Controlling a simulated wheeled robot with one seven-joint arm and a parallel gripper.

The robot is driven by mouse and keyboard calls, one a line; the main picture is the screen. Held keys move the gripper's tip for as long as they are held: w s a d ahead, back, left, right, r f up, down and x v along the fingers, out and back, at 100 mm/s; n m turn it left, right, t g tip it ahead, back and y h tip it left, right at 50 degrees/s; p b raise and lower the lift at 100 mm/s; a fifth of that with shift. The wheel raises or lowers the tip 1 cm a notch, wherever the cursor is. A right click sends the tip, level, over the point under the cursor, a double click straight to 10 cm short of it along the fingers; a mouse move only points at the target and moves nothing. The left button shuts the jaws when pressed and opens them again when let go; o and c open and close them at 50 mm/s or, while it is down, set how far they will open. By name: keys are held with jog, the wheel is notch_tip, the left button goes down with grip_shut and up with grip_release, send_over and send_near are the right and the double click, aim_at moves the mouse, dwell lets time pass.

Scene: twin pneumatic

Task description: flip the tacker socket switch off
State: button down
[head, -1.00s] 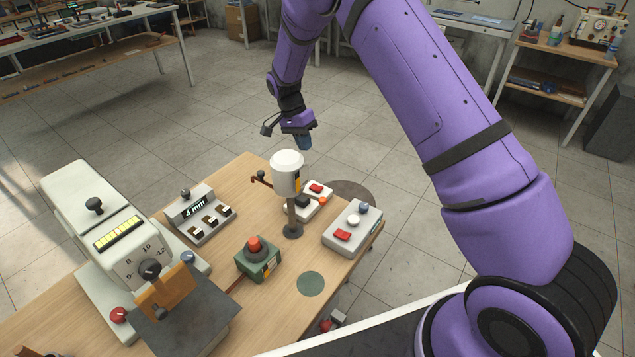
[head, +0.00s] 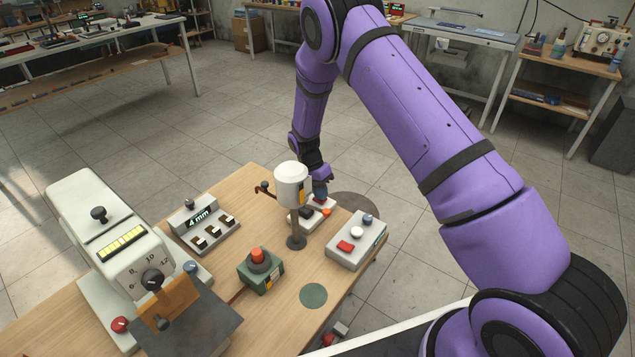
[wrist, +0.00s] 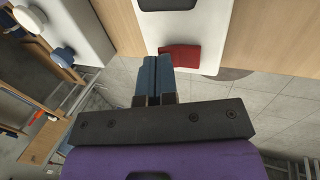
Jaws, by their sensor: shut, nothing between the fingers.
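The white socket (head: 292,224) stands near the far edge of the wooden table, partly behind the white-capped post. Its red rocker switch (head: 317,199) is at the far end, partly covered by my gripper (head: 320,191) in the head view. In the wrist view the red switch (wrist: 180,58) sits on the pale socket body (wrist: 205,18). My gripper's two blue fingers (wrist: 153,75) are together and empty, with their tips close beside the switch. I cannot tell whether they touch it, or which way the rocker is tipped.
The white-capped post (head: 291,185) stands just left of my gripper. A grey control box (head: 345,254) with a red switch and knobs is to the right. A green box with a red button (head: 260,270) and a 4 mm display unit (head: 202,228) stand nearer. Floor beyond the table is open.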

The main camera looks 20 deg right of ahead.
jog(key=shift+s+d+f, duration=0.1)
jog(key=shift+f, duration=0.25)
jog(key=shift+s+d+f, duration=0.15)
jog(key=shift+t+y, duration=0.3)
jog(key=shift+w+a, duration=0.2)
jog(key=shift+w+a, duration=0.35)
jog(key=shift+w, duration=0.15)
jog(key=shift+r, duration=0.2)
jog(key=shift+r, duration=0.25)
notch_tip(320, 180, up, 13)
jog(key=shift+r, duration=0.2)
